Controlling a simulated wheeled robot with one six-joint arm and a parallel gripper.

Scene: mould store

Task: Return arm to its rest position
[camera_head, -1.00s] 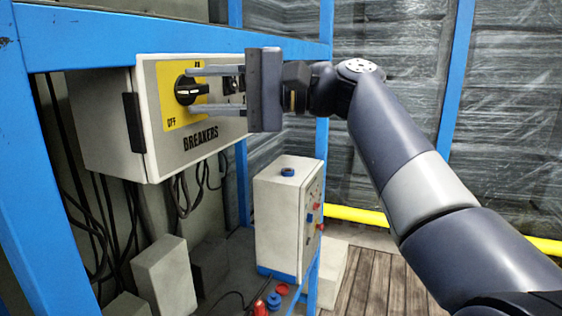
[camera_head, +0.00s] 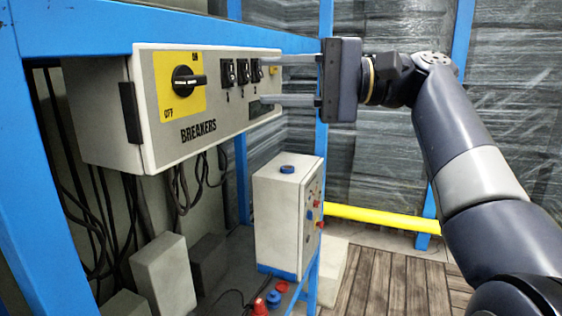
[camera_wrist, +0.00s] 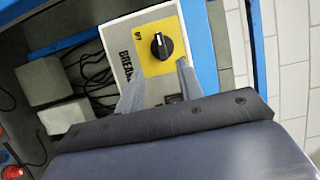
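My gripper (camera_head: 290,80) is in front of the right part of the breaker box (camera_head: 225,137) in the head view, with its two fingers apart and nothing between them. The black rotary knob (camera_head: 187,81) sits on a yellow plate (camera_head: 168,68) at the box's left, its handle about horizontal. In the wrist view the knob (camera_wrist: 161,46) is beyond the fingertips, and the fingers (camera_wrist: 158,82) stand apart. My arm (camera_head: 450,140) reaches in from the lower right.
Several black switches (camera_head: 243,71) are on the box. A blue frame (camera_head: 35,180) borders the left and top. A smaller white box (camera_head: 280,215) stands below, with a yellow pipe (camera_head: 380,220) behind. Wooden floor (camera_head: 385,285) at lower right is clear.

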